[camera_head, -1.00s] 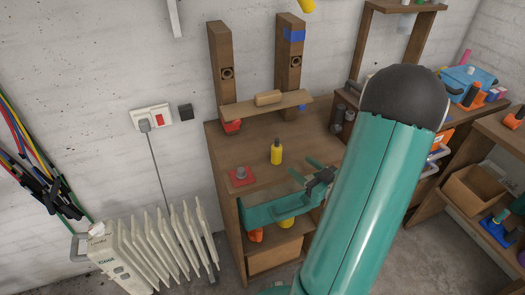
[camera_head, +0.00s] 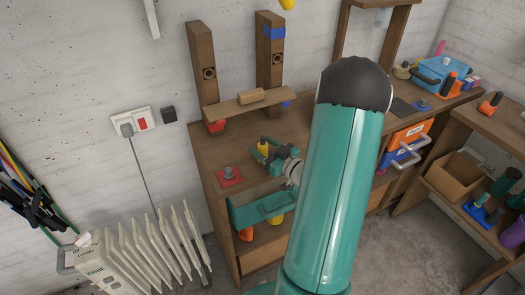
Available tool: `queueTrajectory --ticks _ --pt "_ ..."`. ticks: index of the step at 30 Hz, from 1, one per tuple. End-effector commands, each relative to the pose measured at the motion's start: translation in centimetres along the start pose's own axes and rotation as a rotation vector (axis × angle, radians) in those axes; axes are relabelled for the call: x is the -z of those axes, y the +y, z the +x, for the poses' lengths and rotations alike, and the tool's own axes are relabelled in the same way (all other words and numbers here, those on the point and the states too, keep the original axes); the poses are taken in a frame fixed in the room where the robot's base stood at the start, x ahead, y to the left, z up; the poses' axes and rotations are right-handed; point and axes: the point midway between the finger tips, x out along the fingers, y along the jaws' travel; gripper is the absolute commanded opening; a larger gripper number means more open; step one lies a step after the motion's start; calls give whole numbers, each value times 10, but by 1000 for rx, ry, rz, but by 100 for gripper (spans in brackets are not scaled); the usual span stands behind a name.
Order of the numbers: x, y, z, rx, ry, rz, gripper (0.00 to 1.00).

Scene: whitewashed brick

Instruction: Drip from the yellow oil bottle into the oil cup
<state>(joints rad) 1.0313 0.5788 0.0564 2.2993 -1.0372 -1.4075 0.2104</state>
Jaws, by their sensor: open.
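A small grey cup-like piece (camera_head: 229,172), likely the oil cup, sits on a red plate (camera_head: 222,183) on the bench, left of the bottle and gripper.
A wooden shelf (camera_head: 229,110) with a wooden roller crosses two posts behind the bottle. A white radiator (camera_head: 140,255) stands left. Orange and blue drawers (camera_head: 405,140) are right.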

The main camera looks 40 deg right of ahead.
Motion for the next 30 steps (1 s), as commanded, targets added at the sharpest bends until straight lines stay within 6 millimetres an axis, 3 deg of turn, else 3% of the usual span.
queueTrajectory --ticks 4,11,14,19,30 --pt "0 -1 23 2 0 0 57" --pt "0 -1 27 0 0 1 57" --pt "0 -1 27 0 0 1 44" --pt "0 -1 27 0 0 0 10" --pt "3 0 27 0 0 -1 9"
